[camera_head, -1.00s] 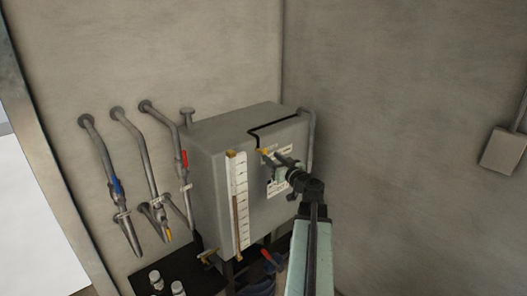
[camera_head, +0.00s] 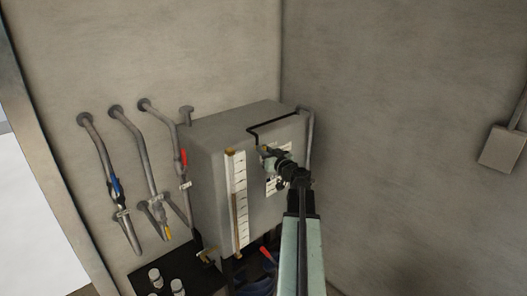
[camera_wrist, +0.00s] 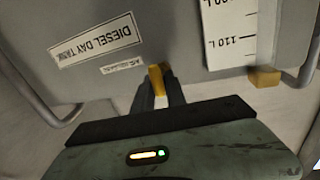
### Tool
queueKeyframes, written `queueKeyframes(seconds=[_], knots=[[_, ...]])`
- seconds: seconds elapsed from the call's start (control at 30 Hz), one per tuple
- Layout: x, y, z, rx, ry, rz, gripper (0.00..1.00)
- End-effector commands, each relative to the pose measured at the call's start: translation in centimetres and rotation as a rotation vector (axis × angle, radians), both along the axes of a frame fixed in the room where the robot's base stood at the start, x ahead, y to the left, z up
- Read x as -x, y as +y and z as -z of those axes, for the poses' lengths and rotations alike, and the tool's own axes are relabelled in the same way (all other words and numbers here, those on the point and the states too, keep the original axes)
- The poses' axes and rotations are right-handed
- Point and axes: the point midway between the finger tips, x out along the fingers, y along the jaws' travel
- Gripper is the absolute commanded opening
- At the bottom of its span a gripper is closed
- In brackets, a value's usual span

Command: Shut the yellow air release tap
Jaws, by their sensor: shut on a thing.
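The yellow air release tap handle (camera_wrist: 156,78) shows in the wrist view, upright between my two dark fingers, against the front of the grey tank. My gripper (camera_wrist: 159,88) is shut on it. In the head view my gripper (camera_head: 266,153) is at the upper front of the tank (camera_head: 205,190), at the end of a thin black pipe, and hides the yellow handle. A "DIESEL DAY TANK" label (camera_wrist: 95,41) and a small label (camera_wrist: 122,66) sit beside the tap in the wrist view.
A white level gauge (camera_head: 239,200) runs down the tank front. Pipes with a blue-handled valve (camera_head: 117,188), a red-handled valve (camera_head: 184,158) and another yellow handle (camera_head: 168,232) are on the left wall. A grey box (camera_head: 502,151) hangs on the right wall.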

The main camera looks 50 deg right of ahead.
Motion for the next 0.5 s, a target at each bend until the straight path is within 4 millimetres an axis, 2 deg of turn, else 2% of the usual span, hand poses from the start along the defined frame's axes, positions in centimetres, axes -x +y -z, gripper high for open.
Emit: queueKeyframes(seconds=[0.27,0.5], knots=[[-0.04,-0.18,-0.17,-0.097,-0.007,0.0,0.0],[-0.04,-0.38,-0.26,-0.29,-0.021,-0.001,0.0]])
